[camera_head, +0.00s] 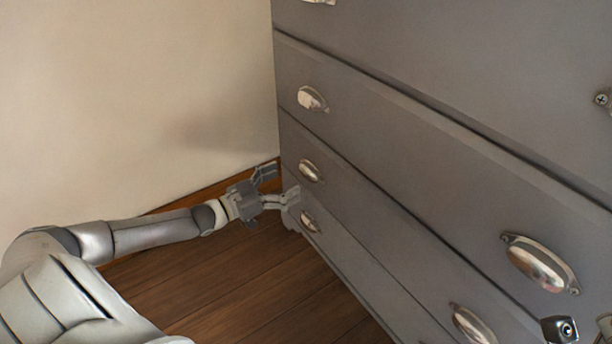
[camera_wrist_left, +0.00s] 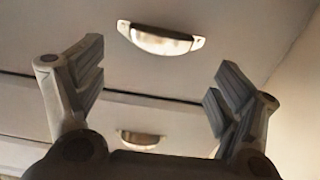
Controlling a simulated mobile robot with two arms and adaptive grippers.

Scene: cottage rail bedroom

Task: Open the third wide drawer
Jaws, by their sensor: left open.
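The grey dresser (camera_head: 420,130) has stacked wide drawers with silver cup handles. Its top is out of frame, so I cannot tell for sure which drawer is third. Down its left side are an upper handle (camera_head: 312,98), a middle handle (camera_head: 310,170) and a low handle (camera_head: 308,221). The drawers in view look shut. My left gripper (camera_head: 278,186) is open and empty by the lower left corner. In the left wrist view its spread fingers (camera_wrist_left: 160,78) are below a near handle (camera_wrist_left: 160,38), with another handle (camera_wrist_left: 138,138) further down, and hold neither.
A cream wall (camera_head: 140,90) with a wooden baseboard (camera_head: 180,204) is close beside the dresser's left side. The wooden floor (camera_head: 250,290) in front is clear. More handles, such as a large one (camera_head: 540,262), are on the right.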

